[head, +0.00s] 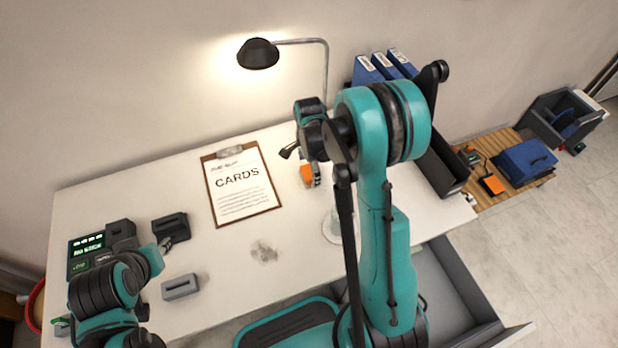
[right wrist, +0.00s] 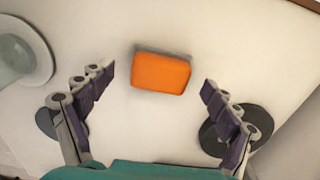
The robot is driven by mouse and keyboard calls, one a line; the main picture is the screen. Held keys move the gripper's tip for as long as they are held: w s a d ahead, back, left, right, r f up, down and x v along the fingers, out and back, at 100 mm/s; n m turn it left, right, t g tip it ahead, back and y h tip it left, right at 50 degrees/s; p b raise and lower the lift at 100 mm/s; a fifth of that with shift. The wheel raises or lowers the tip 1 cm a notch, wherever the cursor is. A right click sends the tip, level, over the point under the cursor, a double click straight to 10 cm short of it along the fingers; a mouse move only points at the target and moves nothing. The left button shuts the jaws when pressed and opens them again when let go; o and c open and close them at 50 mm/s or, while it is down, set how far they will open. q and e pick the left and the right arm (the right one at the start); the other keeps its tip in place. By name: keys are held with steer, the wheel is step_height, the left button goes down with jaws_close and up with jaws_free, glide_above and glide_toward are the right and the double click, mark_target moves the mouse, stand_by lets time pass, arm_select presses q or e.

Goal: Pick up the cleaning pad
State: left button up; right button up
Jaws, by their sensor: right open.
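The cleaning pad (right wrist: 161,73) is an orange block with a dark edge, lying on the white table. In the right wrist view it sits between and just beyond the fingertips of my right gripper (right wrist: 158,88), which is open and empty. In the head view the orange pad (head: 307,173) shows partly, with my right gripper (head: 302,164) over it and hiding some of it. My left arm is at the lower left of the head view; its gripper (head: 163,244) is small there and its jaws are unclear.
A clipboard marked CARDS (head: 243,192) lies left of the pad. A lamp (head: 258,54) stands behind. A dark tray (head: 440,165) is at the table's right end, and a drawer (head: 455,290) stands open in front. A round pale object (right wrist: 20,55) stands near the pad.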

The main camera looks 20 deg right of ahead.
step_height(320, 180, down, 2)
steer(key=shift+r, duration=0.1)
steer(key=c, duration=1.4)
steer(key=shift+c, duration=0.2)
steer(key=shift+r, duration=0.65)
step_height(320, 180, up, 3)
steer(key=shift+r+p, duration=0.1)
steer(key=shift+p, duration=0.95)
steer(key=s+d+r+p, duration=0.3)
steer(key=s+d+r, duration=0.3)
steer(key=s, duration=0.3)
steer(key=shift+s+d+r+p, duration=0.25)
steer(key=shift+s+p, duration=0.1)
